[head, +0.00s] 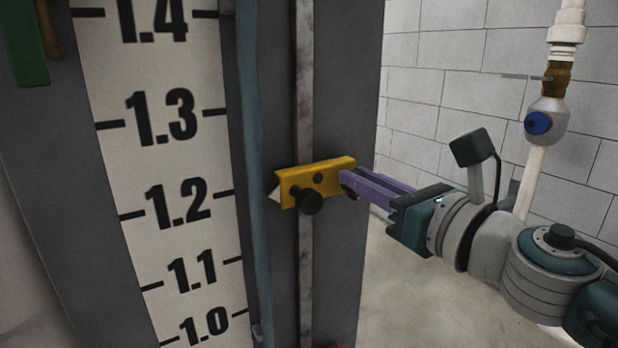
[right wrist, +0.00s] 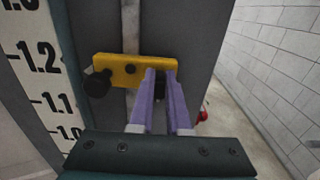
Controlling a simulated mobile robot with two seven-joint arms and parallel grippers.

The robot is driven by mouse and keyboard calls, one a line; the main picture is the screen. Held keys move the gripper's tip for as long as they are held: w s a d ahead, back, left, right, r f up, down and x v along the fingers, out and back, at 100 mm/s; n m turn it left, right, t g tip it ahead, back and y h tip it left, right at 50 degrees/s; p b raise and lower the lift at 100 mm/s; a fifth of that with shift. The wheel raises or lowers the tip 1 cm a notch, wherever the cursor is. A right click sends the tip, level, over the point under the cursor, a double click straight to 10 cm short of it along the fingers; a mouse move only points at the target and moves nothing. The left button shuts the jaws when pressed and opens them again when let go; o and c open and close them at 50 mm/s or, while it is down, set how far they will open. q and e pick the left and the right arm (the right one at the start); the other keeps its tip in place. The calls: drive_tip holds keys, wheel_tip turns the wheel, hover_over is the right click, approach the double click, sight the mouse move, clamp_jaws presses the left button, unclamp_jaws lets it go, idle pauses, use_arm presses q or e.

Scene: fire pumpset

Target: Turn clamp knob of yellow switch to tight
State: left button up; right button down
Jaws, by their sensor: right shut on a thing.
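A smaller dark knob (head: 348,186), at the switch's right end, is mostly hidden by my fingers. My right gripper (head: 352,182), with purple fingers, reaches in from the right and is shut on this smaller knob. Its fingers also show in the right wrist view (right wrist: 161,75). My left gripper is out of view.
A white scale board (head: 160,130) with black numbers stands left of the post. A green part (head: 24,45) is at top left.

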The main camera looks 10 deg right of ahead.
drive_tip(key=shift+m, duration=0.4)
drive_tip(key=m, duration=1.1)
drive_tip(key=d+f+m+p, duration=0.1)
drive_tip(key=m, duration=0.5)
drive_tip(key=shift+w, duration=0.25)
idle(0.6)
drive_tip(key=c, duration=0.9)
unclamp_jaws()
drive_tip(key=shift+f, duration=0.1)
drive_tip(key=shift+s+d, duration=0.1)
